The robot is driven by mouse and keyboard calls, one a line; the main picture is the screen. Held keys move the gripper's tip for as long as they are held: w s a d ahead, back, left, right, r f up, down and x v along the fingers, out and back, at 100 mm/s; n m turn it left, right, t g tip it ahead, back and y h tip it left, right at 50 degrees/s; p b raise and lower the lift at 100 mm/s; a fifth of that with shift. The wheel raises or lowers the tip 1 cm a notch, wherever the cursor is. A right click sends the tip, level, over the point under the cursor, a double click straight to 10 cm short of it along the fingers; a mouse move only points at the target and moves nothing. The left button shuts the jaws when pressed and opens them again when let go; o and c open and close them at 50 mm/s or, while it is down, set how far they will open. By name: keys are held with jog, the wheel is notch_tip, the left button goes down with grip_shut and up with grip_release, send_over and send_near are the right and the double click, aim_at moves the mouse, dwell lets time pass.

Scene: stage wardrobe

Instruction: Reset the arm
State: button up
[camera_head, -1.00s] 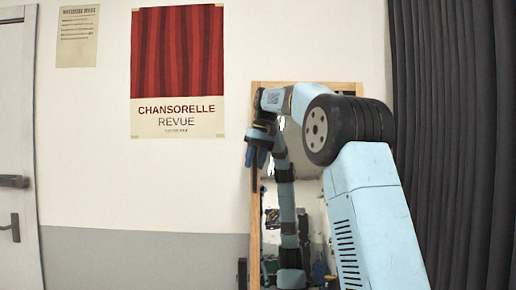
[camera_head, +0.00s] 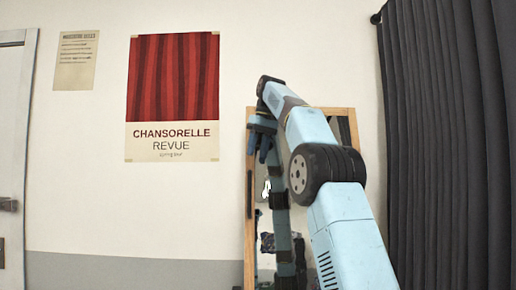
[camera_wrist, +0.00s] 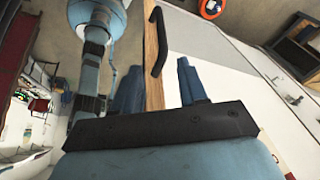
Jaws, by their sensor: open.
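My light-blue arm rises from the bottom right in the head view, with a black joint at its bend. Its forearm slants up and left to my gripper (camera_head: 264,150), which points down in front of the wood-framed mirror (camera_head: 249,240). In the wrist view my gripper (camera_wrist: 160,88) shows two blue fingers spread apart with nothing between them. The mirror's wooden edge (camera_wrist: 154,70) and a black handle (camera_wrist: 158,40) lie beyond the fingers. I cannot tell how far the fingers are from the frame.
A dark curtain (camera_head: 440,150) hangs on the right. A red poster (camera_head: 172,95) and a paper notice (camera_head: 76,60) are on the pale wall. A door (camera_head: 12,170) is at the left edge.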

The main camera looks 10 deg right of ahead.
jog(key=shift+r, duration=0.3)
jog(key=shift+s, duration=0.15)
dwell(0.3)
jog(key=s+f+m+t+h, duration=0.1)
jog(key=s+f, duration=0.2)
jog(key=s, duration=0.6)
jog(key=s+f+m+t, duration=0.1)
jog(key=s+f, duration=0.2)
jog(key=s, duration=0.6)
jog(key=s+d+f+m+t+h, duration=0.1)
jog(key=s+f, duration=2.2)
jog(key=f, duration=0.3)
jog(key=shift+d+f+m+t, duration=0.3)
jog(key=shift+d+m+t, duration=0.1)
